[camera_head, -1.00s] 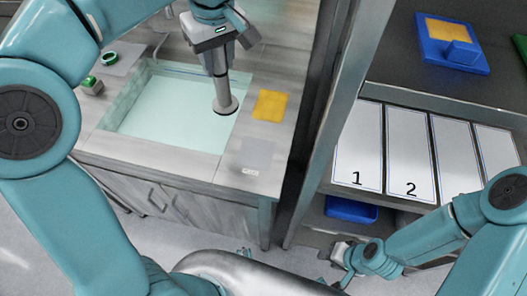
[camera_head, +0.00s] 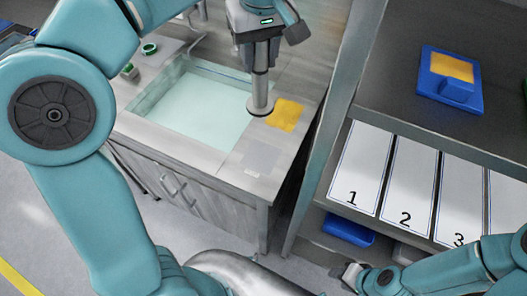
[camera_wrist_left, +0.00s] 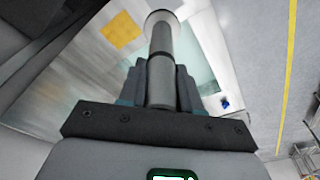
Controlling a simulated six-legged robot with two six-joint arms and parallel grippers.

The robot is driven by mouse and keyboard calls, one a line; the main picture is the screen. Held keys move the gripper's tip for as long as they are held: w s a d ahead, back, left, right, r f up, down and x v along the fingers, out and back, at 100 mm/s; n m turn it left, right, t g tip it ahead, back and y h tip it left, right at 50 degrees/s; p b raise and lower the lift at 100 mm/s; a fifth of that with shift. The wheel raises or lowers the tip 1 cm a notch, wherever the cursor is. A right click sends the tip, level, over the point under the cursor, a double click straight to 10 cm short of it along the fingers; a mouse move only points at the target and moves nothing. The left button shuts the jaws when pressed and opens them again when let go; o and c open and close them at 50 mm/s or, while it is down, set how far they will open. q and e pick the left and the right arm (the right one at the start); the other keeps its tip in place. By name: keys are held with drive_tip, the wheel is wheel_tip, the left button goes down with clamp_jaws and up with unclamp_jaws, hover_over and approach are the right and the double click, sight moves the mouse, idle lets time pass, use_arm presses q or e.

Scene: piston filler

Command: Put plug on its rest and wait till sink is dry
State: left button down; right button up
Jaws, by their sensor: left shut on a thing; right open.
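My left gripper (camera_head: 261,58) is shut on the plug (camera_head: 260,88), a grey stem with a round pale disc at its lower end. The plug hangs about upright, its disc over the sink's right rim beside the yellow square. In the left wrist view, the plug (camera_wrist_left: 162,50) points away between the fingers (camera_wrist_left: 160,88). The sink (camera_head: 203,110) holds pale greenish water or shows a pale green basin; I cannot tell which. A flat grey square (camera_head: 261,158) lies on the counter; I cannot tell whether it is the rest. My right gripper (camera_head: 349,276) is open, low at the shelf.
The yellow square (camera_head: 286,114) lies on the counter right of the sink. Green-topped items (camera_head: 129,71) stand at the left. A shelf post (camera_head: 345,100) rises right of the counter.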

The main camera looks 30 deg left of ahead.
use_arm(q)
wheel_tip(320, 180, down, 20)
drive_tip(key=b, duration=0.2)
drive_tip(key=shift+b, duration=0.3)
drive_tip(key=shift+r, duration=0.15)
drive_tip(key=c, duration=0.8)
unclamp_jaws()
drive_tip(key=shift+f, duration=0.2)
drive_tip(key=shift+r, duration=0.1)
